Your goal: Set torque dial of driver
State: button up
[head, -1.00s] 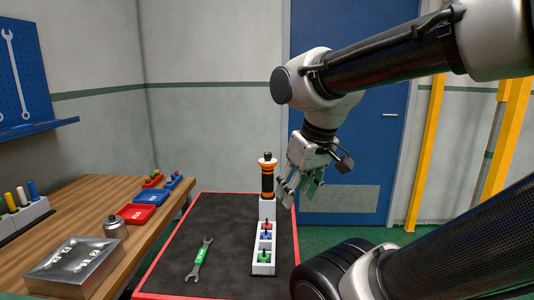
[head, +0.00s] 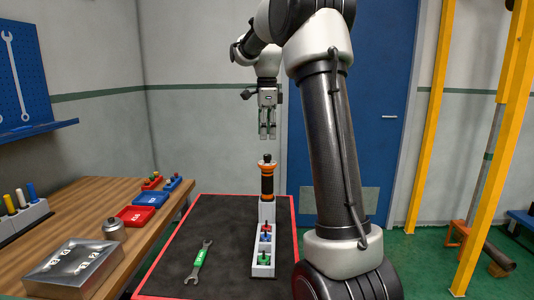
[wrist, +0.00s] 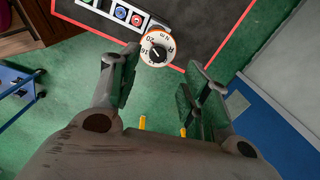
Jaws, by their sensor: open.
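The driver (head: 267,180) stands upright at the back end of a white rack (head: 264,262) on the dark mat. It has an orange and black body and a dark top. In the wrist view its torque dial (wrist: 157,49) faces the camera, a white ring with numbers such as 16 and 20, an orange rim and a dark pointer. My gripper (head: 267,130) points down above the driver, open and empty, with a gap between fingertips and driver top. In the wrist view my gripper (wrist: 157,85) has its fingers apart, and the dial lies beyond them, up in the picture.
The red-edged mat (head: 225,225) also holds a green-handled wrench (head: 200,262). The rack holds several coloured pieces. A wooden bench (head: 60,215) at left carries a metal box (head: 75,268), a red bin (head: 136,215) and a blue bin (head: 151,199). Yellow posts (head: 436,110) stand at right.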

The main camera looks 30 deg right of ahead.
aim_at(267, 159)
jog(key=shift+s+f+m, duration=0.1)
jog(key=shift+f+m, duration=0.1)
jog(key=shift+m, duration=0.5)
notch_tip(267, 159, down, 8)
jog(key=shift+r, duration=0.25)
jog(key=shift+c, duration=0.3)
grip_shut()
